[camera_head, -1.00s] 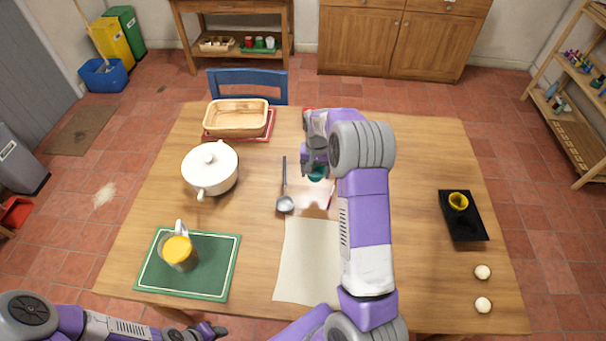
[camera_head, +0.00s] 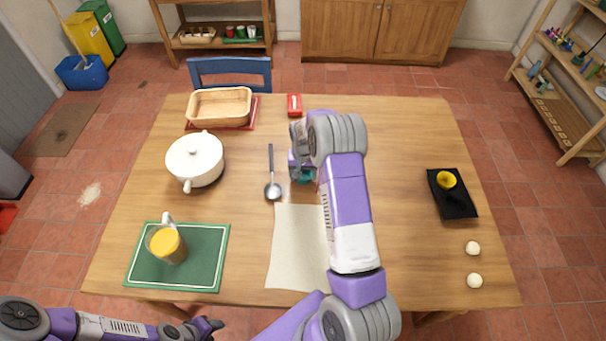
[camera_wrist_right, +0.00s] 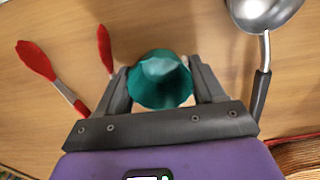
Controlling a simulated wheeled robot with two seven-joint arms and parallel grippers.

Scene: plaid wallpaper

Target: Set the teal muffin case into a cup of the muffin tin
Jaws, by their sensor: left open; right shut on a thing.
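The teal muffin case (camera_head: 306,176) is between the fingers of my right gripper (camera_head: 302,172) near the middle of the table, partly hidden by my arm in the head view. In the right wrist view, the teal case (camera_wrist_right: 161,82) opens toward the camera between both fingers of the right gripper (camera_wrist_right: 162,88), which is shut on it. The black muffin tin (camera_head: 459,204) lies at the table's right side. A yellow case (camera_head: 446,180) sits at its far end. My left gripper (camera_head: 214,326) is open and empty off the table's front edge.
A ladle (camera_head: 272,191) lies just left of my right gripper. Red-tipped tongs (camera_wrist_right: 36,60) show in the wrist view. A white pot (camera_head: 195,160), a basket (camera_head: 219,107) and a jug on a green mat (camera_head: 205,262) are left. Two pale balls (camera_head: 473,248) lie before the tin.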

